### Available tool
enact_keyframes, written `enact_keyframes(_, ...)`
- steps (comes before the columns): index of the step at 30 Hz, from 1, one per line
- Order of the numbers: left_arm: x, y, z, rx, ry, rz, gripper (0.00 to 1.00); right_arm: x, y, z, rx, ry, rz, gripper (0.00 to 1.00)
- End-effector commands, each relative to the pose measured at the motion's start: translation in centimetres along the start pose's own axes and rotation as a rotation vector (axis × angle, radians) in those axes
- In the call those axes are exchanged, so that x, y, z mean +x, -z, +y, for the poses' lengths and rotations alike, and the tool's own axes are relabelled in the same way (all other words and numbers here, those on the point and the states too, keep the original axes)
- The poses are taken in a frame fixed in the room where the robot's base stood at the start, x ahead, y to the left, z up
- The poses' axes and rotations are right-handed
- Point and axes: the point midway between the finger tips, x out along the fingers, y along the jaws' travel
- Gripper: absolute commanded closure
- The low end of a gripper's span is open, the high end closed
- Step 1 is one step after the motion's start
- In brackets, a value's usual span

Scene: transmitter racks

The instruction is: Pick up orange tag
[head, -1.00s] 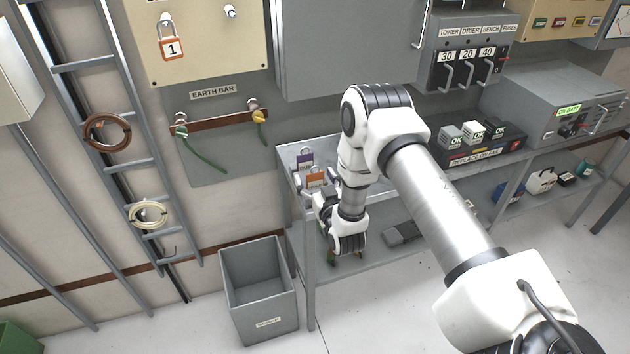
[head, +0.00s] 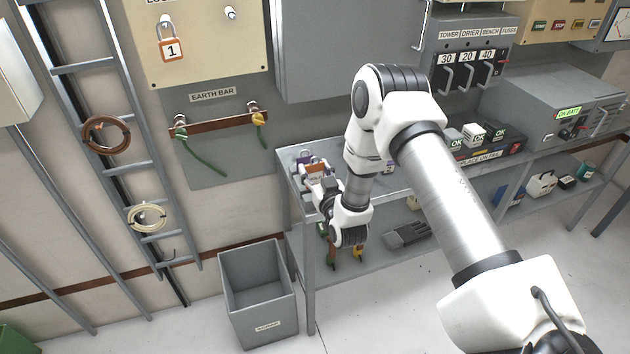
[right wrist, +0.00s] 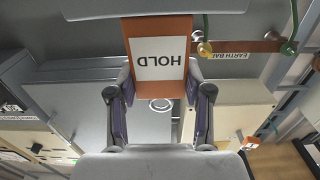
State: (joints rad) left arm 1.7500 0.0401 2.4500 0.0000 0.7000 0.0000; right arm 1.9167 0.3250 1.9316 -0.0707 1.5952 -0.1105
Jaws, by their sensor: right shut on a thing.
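The orange tag (right wrist: 180,28) with a white label reading HOLD, upside down in the right wrist view, lies across the fingertips of my right gripper (right wrist: 160,92). The fingers stand on both sides with a gap between them, shut on the tag. In the head view my right gripper (head: 314,172) is at the left end of the grey bench. It mostly covers the tag there, and I cannot tell whether the tag touches the bench top. My left gripper is not in view.
The grey bench (head: 290,158) has a lower shelf holding several items. A grey bin (head: 258,292) stands on the floor left of it. OK-marked blocks (head: 475,136) stand farther right on the bench.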

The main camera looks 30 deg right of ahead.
Motion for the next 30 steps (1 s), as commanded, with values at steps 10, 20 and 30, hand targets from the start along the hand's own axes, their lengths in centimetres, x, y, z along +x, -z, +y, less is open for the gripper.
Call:
enact_keyframes(10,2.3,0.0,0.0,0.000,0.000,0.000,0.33,-8.6,0.2,-3.6,-0.003,0.006,-0.006,0.71)
enact_keyframes(20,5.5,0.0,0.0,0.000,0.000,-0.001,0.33,-14.6,0.9,-5.8,-0.001,0.002,0.000,0.71)
enact_keyframes(30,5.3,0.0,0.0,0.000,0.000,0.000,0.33,-14.9,1.4,-5.9,0.000,0.000,0.000,0.71)
